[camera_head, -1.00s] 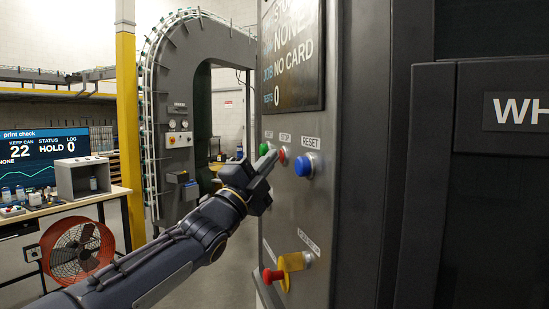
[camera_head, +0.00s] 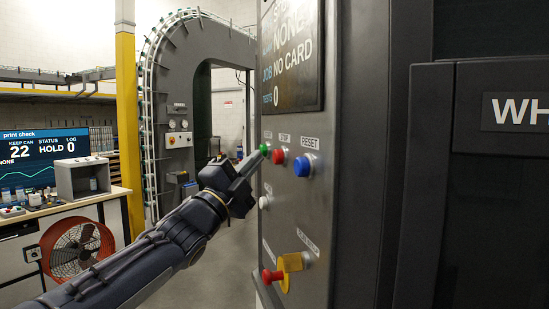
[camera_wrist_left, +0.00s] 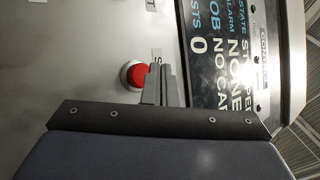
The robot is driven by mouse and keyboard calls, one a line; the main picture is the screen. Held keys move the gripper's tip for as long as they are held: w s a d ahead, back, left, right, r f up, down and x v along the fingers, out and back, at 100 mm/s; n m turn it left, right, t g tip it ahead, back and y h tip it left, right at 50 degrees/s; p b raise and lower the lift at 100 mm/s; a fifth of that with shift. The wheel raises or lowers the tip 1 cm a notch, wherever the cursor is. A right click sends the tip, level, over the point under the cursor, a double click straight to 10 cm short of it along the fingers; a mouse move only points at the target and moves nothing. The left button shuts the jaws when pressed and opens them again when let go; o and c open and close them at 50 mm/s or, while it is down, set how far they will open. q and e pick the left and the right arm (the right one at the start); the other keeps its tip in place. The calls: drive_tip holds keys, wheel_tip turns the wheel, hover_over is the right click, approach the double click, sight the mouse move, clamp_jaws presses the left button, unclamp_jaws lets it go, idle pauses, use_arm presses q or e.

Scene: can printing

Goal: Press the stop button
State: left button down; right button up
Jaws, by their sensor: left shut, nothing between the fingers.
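The red stop button (camera_head: 278,156) sits on the grey panel between a green button (camera_head: 265,149) on its left and a blue reset button (camera_head: 306,165) on its right. My left gripper (camera_head: 251,163) is shut and empty. In the head view its fingertips are left of the red button, close to the green one; I cannot tell whether they touch the panel. In the left wrist view the red button (camera_wrist_left: 132,75) shows just beside my shut fingers (camera_wrist_left: 158,84). My right gripper is not in view.
The grey panel (camera_head: 300,205) also bears a white button (camera_head: 264,202), a red-and-yellow switch (camera_head: 284,270) and a dark status screen (camera_head: 291,60). A workbench (camera_head: 75,205) and an orange fan (camera_head: 76,248) stand at the left. Open floor lies between.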

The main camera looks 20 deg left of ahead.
use_arm(q)
drive_tip(key=s+a, duration=0.2)
drive_tip(key=a, duration=0.1)
drive_tip(key=shift+s+a, duration=0.15)
drive_tip(key=shift+s, duration=0.25)
idle(0.5)
drive_tip(key=s+f+n+g+y, duration=0.45)
drive_tip(key=f+n, duration=0.35)
drive_tip(key=f, duration=0.4)
drive_tip(key=s+f+n+g+y, duration=0.3)
drive_tip(key=s+f+n+g, duration=0.2)
drive_tip(key=f+n, duration=0.55)
drive_tip(key=s+d+f+n+g+h, duration=0.1)
drive_tip(key=s+d+f+g+h, duration=0.1)
drive_tip(key=s+d+f+g, duration=0.2)
drive_tip(key=s+d+f+n+g+h, duration=0.2)
drive_tip(key=s+d+f, duration=0.6)
drive_tip(key=s+f, duration=0.5)
wheel_tip(320, 180, down, 3)
drive_tip(key=g+h, duration=0.1)
drive_tip(key=g, duration=0.1)
drive_tip(key=shift+s+d+f+g, duration=0.2)
drive_tip(key=shift+s+d+g, duration=0.1)
drive_tip(key=shift+d+g, duration=0.05)
